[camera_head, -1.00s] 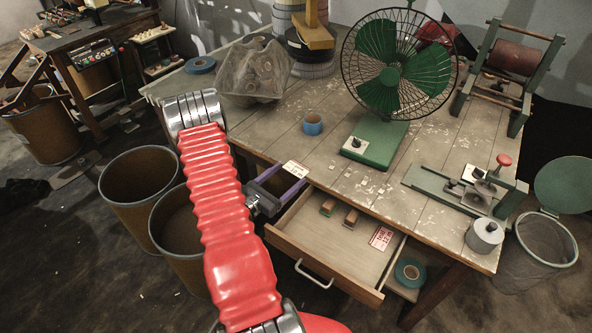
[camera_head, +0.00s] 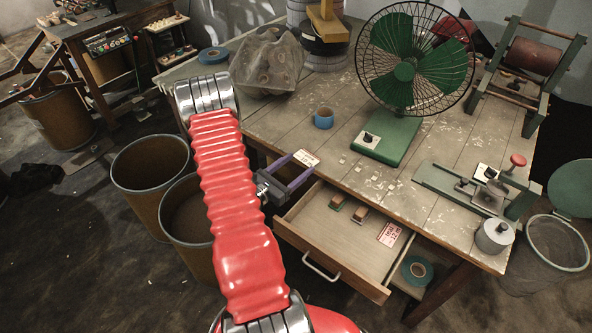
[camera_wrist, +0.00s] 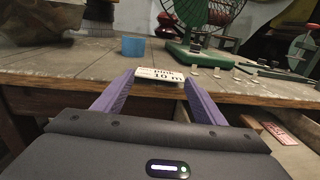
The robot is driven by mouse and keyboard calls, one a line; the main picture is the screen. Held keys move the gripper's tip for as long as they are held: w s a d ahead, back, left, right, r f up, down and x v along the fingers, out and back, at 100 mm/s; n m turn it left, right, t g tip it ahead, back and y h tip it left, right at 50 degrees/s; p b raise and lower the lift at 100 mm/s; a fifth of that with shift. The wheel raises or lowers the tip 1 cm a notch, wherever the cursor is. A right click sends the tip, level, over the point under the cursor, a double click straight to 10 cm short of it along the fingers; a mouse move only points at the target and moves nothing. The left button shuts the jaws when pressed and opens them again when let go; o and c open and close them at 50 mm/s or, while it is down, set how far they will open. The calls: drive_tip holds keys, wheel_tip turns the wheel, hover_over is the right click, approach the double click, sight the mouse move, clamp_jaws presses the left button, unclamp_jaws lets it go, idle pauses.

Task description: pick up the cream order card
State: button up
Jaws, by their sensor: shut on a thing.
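The cream order card (camera_head: 306,158) is a small pale card with dark print at the table's front edge. In the wrist view the card (camera_wrist: 160,75) lies flat between the tips of my purple fingers, with its print facing up. My gripper (camera_head: 298,166) is shut on the card, one finger at each side of it. Whether the card still touches the tabletop behind is hard to tell.
The open drawer (camera_head: 325,222) juts out below my gripper and holds a red-and-white card (camera_head: 389,234) and two small blocks. A blue tape roll (camera_head: 323,117) and a green fan (camera_head: 390,135) stand behind on the table. Brown bins (camera_head: 150,170) stand at left.

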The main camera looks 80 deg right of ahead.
wheel_tip(320, 180, up, 8)
drive_tip(key=shift+r, duration=0.15)
idle(0.4)
